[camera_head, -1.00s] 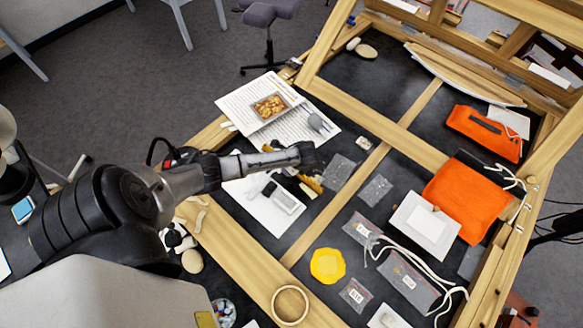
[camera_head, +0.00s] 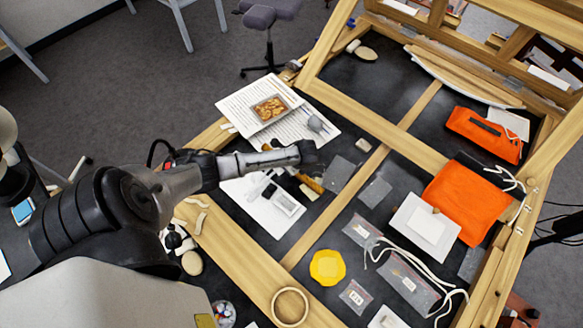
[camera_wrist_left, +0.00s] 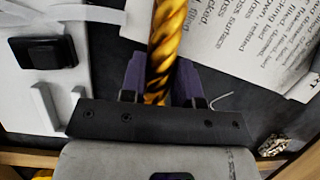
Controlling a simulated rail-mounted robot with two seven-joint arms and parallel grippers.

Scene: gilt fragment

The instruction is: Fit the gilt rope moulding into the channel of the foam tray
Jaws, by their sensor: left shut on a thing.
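My left gripper (camera_wrist_left: 160,85) is shut on the gilt rope moulding (camera_wrist_left: 165,40), a twisted gold rod that runs up out of the left wrist view between the two dark fingers. In the head view the arm hides most of the gripper (camera_head: 306,153); a short golden length of moulding (camera_head: 311,184) shows below it. A small white-rimmed piece with a grey middle (camera_head: 286,203) lies on a white sheet below the gripper; its raised white walls (camera_wrist_left: 45,108) show at the left of the wrist view. I cannot tell for sure that it is the foam tray. My right gripper is not in view.
A black block (camera_wrist_left: 42,51) lies on the white sheet (camera_head: 262,214). Printed pages (camera_head: 240,103) bear a small tray of golden fragments (camera_head: 270,107). Wooden beams (camera_head: 365,180) divide the dark surface. A yellow dish (camera_head: 327,266), clear bags and an orange cloth (camera_head: 465,197) lie to the right.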

